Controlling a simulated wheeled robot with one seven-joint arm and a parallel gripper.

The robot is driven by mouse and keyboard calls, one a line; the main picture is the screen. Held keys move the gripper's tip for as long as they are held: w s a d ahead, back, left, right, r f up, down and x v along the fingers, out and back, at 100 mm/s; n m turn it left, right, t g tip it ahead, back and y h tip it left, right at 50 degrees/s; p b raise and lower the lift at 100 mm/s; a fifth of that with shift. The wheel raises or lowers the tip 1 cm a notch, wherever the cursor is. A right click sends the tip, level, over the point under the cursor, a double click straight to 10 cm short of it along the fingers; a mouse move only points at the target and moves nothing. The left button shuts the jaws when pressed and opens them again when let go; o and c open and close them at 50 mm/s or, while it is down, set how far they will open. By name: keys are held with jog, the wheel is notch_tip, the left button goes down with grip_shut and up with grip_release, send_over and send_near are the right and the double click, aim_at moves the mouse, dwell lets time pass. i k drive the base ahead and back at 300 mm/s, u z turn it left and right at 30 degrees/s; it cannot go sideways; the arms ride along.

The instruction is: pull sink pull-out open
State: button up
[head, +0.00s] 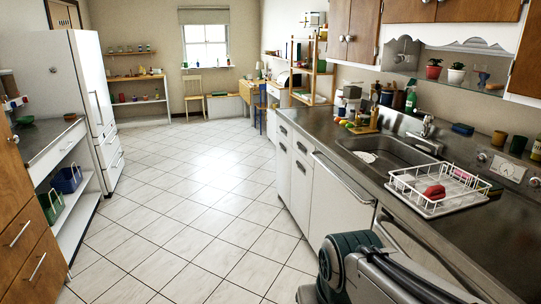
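A wide white front (333,211) under the sink (385,152) has a long metal bar handle (342,178) along its top; I take it to be the sink pull-out. It looks shut, level with the neighbouring cabinet fronts. Another front further right is mostly hidden behind my arm. My arm shows at the bottom right, in front of the counter. My gripper is not in view, so I cannot tell its state or its distance from the handle.
The tiled floor (200,190) is clear between the counter and the left cabinets. A white dish rack (408,191) with a red item (434,192) stands on the counter (440,218). A white fridge (75,85) stands at the left.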

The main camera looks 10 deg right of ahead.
aim_at(340, 204)
jog(key=z, duration=0.2)
jog(key=i, duration=1.95)
jog(key=z, duration=0.15)
